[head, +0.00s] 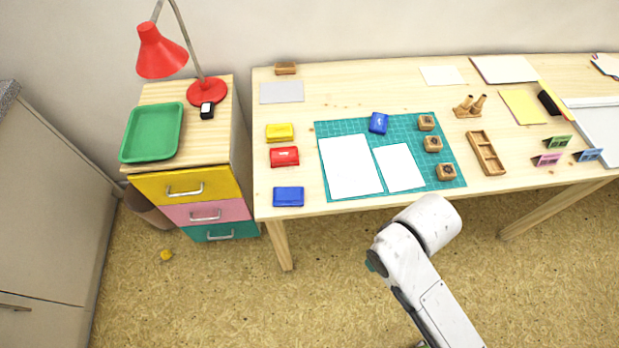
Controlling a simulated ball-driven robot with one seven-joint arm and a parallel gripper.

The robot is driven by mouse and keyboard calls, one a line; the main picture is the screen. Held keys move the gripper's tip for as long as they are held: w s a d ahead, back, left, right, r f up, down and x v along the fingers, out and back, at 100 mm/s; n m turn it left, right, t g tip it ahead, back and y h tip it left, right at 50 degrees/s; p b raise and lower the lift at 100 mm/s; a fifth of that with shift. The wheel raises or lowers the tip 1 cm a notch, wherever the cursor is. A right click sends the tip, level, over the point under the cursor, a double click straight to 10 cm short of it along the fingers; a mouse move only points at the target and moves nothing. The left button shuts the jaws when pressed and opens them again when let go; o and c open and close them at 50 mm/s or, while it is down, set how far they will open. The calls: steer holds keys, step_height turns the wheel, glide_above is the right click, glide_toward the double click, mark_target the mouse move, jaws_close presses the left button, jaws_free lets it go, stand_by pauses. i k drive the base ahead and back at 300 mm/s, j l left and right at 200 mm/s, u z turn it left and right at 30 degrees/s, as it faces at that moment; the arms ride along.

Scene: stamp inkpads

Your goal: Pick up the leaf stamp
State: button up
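Three small wooden stamp blocks stand in a column on the right part of the green cutting mat (405,126): a far stamp (426,123), a middle stamp (432,144) and a near stamp (446,172). Each has a dark mark on top, too small to tell which one is the leaf stamp. My white arm rises from the bottom right in front of the table's near edge. My gripper itself does not show.
Two white sheets (350,167) and a blue pad (378,123) lie on the mat. Yellow (279,132), red (284,156) and blue (288,196) inkpads lie left of it. A wooden tray (486,153) lies right. A drawer unit (190,195) stands left.

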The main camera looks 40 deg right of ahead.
mark_target(432, 144)
steer(key=i+j+z, duration=0.25)
steer(key=i, duration=0.2)
steer(key=i+j+z, duration=0.1)
steer(key=i+z, duration=0.2)
steer(key=i, duration=0.1)
